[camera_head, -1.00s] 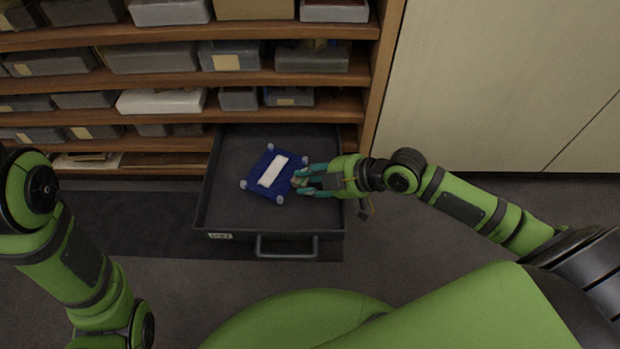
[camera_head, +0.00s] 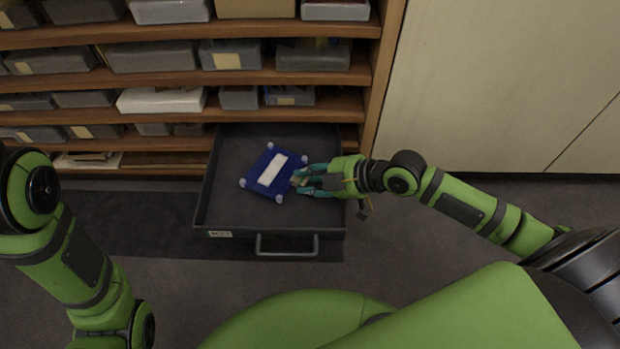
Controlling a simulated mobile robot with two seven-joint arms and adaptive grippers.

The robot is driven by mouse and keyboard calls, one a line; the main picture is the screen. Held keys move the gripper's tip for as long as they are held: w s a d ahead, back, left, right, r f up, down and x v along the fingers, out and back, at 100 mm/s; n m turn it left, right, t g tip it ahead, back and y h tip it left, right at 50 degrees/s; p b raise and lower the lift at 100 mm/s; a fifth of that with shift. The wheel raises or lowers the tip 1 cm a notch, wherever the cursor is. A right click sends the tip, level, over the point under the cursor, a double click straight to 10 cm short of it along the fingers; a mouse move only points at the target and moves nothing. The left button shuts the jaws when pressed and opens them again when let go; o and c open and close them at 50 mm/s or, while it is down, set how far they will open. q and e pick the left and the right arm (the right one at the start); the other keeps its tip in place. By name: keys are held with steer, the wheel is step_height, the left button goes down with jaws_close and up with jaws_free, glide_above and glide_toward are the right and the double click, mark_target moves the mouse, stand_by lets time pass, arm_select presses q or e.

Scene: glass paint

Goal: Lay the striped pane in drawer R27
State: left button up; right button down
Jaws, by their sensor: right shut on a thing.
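The pane (camera_head: 273,173) is a blue square with a white band across it and pale knobs at its corners. It is inside the outline of the open dark drawer (camera_head: 205,190); I cannot tell whether it touches the drawer floor. My right gripper (camera_head: 301,181) reaches in over the drawer's right wall and is shut on the pane's right edge, at a small tan piece. The label (camera_head: 220,234) on the drawer front is too small to read surely. My left gripper is outside the picture; only the left arm shows.
Wooden shelves (camera_head: 180,77) with grey boxes stand behind the drawer. A pale cabinet front (camera_head: 490,90) is at the right. The drawer's handle (camera_head: 287,252) sticks out in front. The drawer floor around the pane is bare.

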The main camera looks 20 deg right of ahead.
steer(key=shift+s+f, duration=0.25)
steer(key=shift+f, duration=0.25)
steer(key=shift+s+f, duration=0.2)
steer(key=shift+f, duration=0.3)
steer(key=c, duration=0.9)
jaws_free()
steer(key=shift+o, duration=0.2)
steer(key=shift+d, duration=0.15)
steer(key=v, duration=0.4)
steer(key=w+r+v, duration=0.1)
steer(key=v, duration=0.2)
steer(key=shift+s+r, duration=0.25)
steer(key=shift+r, duration=0.25)
